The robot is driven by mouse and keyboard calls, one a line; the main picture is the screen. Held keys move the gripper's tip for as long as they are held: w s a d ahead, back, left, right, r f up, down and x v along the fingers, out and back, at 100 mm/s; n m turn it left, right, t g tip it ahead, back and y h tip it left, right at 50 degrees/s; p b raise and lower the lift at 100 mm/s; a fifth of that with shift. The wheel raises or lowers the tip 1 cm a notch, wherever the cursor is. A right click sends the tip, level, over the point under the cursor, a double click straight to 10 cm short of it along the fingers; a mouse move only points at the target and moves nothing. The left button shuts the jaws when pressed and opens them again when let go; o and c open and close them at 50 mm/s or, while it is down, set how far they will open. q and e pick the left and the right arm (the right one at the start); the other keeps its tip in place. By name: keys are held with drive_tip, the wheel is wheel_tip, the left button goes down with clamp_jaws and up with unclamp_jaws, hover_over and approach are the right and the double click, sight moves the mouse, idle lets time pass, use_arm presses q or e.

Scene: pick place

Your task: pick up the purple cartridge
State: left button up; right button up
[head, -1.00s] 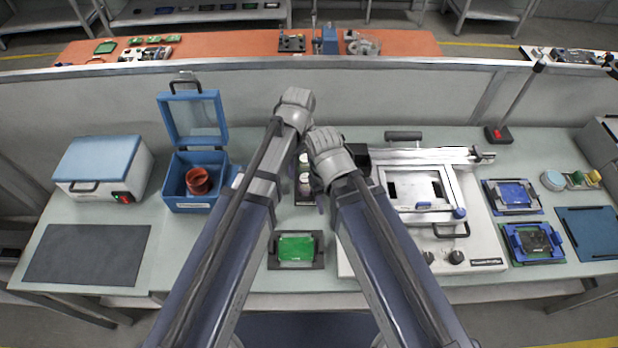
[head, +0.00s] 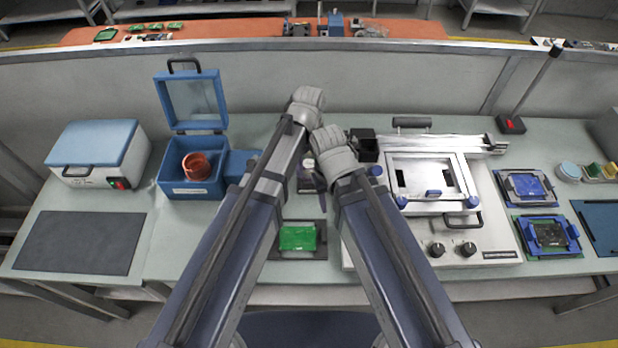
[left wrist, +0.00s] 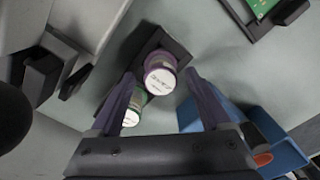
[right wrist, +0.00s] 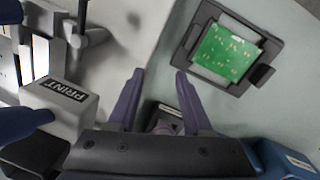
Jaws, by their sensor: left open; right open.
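The purple cartridge (left wrist: 160,72) is a round jar with a white lid and purple rim, standing in a dark holder (left wrist: 178,48) beside a green-rimmed jar (left wrist: 136,103). In the left wrist view my left gripper (left wrist: 159,77) is open, with its purple fingers either side of the purple cartridge, apparently not touching it. In the head view my left gripper (head: 305,105) is above and left of my right gripper (head: 330,145); both fingertips are largely hidden. In the right wrist view my right gripper (right wrist: 160,75) is open and empty, with the holder partly hidden below it.
A green board in a dark frame (head: 298,238) lies in front of the holder. The printing machine (head: 490,235) stands close on the right, the open blue box (head: 190,188) on the left. A grey mat (head: 80,243) is bare.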

use_arm(q)
drive_tip(key=shift+f+b, duration=0.5)
drive_tip(key=shift+f, duration=0.45)
drive_tip(key=shift+r, duration=0.1)
clamp_jaws()
